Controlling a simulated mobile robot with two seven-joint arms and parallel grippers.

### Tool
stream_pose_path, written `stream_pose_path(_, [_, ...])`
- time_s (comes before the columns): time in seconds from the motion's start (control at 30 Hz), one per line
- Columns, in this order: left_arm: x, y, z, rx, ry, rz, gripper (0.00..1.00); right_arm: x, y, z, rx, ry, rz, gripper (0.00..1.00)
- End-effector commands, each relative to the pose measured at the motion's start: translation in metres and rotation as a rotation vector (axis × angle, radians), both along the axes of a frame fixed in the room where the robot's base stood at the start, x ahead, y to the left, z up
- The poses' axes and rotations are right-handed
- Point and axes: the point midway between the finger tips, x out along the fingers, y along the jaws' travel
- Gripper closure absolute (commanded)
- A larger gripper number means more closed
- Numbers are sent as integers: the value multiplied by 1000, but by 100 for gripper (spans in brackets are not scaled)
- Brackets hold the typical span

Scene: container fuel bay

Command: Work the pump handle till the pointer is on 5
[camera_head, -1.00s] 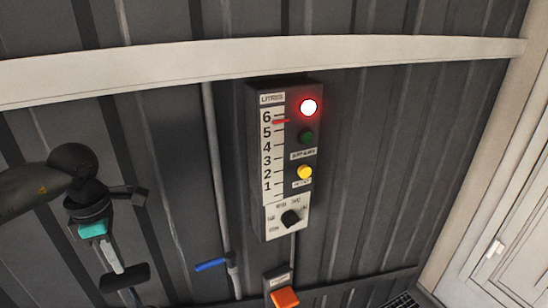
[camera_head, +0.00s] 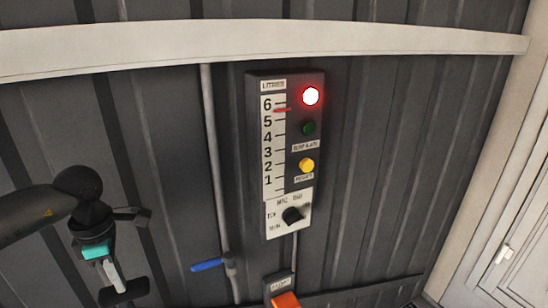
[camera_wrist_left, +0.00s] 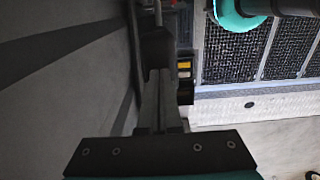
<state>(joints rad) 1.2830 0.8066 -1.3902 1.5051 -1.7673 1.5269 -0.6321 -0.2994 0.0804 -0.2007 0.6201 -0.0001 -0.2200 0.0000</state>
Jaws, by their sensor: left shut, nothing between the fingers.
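A gauge panel (camera_head: 274,155) is fixed to the wall, with a white scale marked 1 to 6. Its red pointer (camera_head: 283,111) sits between 5 and 6. My left gripper (camera_head: 127,304) is at the lower left of the head view, left of and below the panel, its fingers largely cut off by the bottom edge. In the left wrist view its fingers (camera_wrist_left: 159,98) are together, with nothing seen between them. I cannot make out the pump handle for certain in either view. My right gripper is not identifiable.
On the panel are a lit red lamp (camera_head: 311,96), a dark green lamp (camera_head: 308,128), a yellow button (camera_head: 306,165) and a black knob (camera_head: 292,215). A blue lever (camera_head: 207,265) is on a pipe. An orange part (camera_head: 286,300) is below. A white door (camera_head: 510,225) stands right.

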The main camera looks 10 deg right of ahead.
Motion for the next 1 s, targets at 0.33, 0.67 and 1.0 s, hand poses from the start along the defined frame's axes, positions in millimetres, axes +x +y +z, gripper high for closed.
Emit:
stream_pose_path(0.33, [-2,-1,-38,0,6,-2,100,0,0,-27,0,0,-1,50])
stream_pose_path(0.67, [-2,-1,-57,0,7,-2,100,0,0,-40,0,1,-1,50])
stream_pose_path(1.0, [-2,-1,-24,1,8,-3,100,-1,0,-15,0,1,-2,50])
